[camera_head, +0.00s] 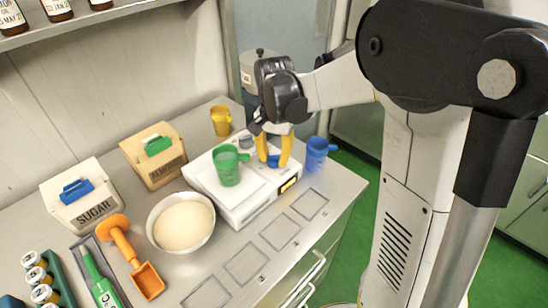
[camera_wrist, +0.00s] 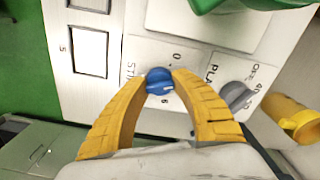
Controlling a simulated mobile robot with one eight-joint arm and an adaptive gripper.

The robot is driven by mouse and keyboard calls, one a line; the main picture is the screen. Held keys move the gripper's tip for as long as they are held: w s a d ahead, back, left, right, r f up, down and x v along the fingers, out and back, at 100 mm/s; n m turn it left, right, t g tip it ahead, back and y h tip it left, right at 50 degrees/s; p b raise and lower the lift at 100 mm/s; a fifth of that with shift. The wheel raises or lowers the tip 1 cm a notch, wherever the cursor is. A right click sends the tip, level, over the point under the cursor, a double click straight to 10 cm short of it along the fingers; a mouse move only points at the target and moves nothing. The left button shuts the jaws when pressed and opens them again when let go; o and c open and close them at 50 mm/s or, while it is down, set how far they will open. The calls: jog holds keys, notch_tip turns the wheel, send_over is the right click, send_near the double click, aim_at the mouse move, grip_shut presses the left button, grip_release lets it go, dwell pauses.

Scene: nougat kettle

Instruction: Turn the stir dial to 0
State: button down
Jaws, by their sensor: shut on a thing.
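The blue stir dial (camera_wrist: 158,84) sits on the white panel of the hot-plate unit (camera_head: 236,210), beside lettering that begins "STI", the rest covered. A 0 and a 6 are readable near it. A pale mark shows on the dial's right side; I cannot tell exactly which number it points to. My gripper (camera_wrist: 158,78) has its yellow fingers closed on either side of the dial, touching it.
A grey plate dial (camera_wrist: 236,96) is close to my right finger. A green cup (camera_head: 228,168) stands on the unit. A blue mug (camera_head: 317,154) stands to its right and a yellow mug (camera_head: 221,120) behind. A bowl (camera_head: 158,240) stands left.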

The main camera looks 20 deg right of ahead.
aim_at(274, 156)
jog(key=n+p, duration=0.1)
jog(key=n, duration=0.3)
jog(key=shift+r, duration=0.1)
jog(key=shift+n+p, duration=0.5)
jog(key=shift+n, duration=2)
jog(key=c, duration=1)
grip_release()
notch_tip(274, 156, up, 12)
